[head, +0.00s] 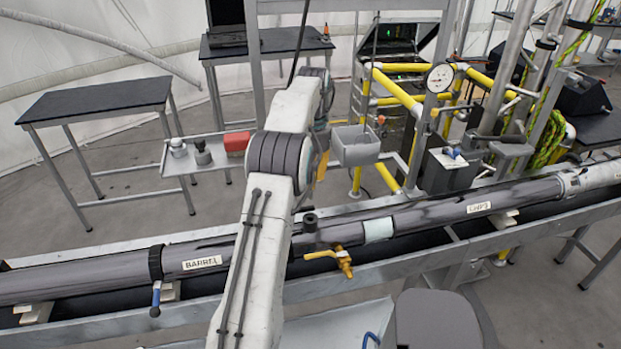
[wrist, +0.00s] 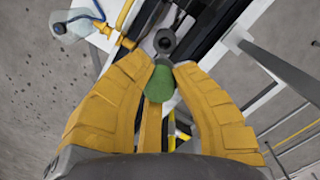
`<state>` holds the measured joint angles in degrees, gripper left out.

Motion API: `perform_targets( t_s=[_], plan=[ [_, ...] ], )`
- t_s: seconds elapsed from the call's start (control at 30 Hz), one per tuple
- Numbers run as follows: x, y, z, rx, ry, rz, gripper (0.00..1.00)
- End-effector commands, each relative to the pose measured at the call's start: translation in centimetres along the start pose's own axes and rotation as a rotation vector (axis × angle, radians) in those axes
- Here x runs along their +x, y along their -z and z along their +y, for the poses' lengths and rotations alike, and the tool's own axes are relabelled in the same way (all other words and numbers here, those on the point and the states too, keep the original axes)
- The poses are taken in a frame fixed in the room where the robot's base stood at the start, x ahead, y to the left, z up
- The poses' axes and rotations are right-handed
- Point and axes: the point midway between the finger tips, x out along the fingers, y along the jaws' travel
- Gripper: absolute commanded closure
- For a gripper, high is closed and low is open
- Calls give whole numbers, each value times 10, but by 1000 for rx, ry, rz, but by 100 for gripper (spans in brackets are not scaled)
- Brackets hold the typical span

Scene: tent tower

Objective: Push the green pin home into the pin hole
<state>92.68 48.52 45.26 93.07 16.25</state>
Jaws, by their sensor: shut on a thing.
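My gripper (wrist: 163,68) has thick yellow fingers, shut on the green pin (wrist: 161,84) in the wrist view. The pin's rounded green end shows between the fingertips. In the head view, a small dark upright fitting (head: 310,222) stands on the long pipe, right of my arm. My gripper is mostly hidden behind my arm there; a yellow part (head: 322,165) shows.
The dark pipe (head: 420,218) lies across a metal rail frame. A brass valve with a yellow handle (head: 343,262) sticks out below the fitting. Yellow pipework is at right.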

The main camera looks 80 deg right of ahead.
Motion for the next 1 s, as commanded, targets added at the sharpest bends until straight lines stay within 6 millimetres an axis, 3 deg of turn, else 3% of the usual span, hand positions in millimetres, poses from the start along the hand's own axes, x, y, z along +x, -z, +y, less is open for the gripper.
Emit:
perform_targets(
  t_s=[0.7,1.0],
  plan=[
    [46,5,-2,0,0,0,100],
    [57,6,-2,0,0,-1,100]
  ],
)
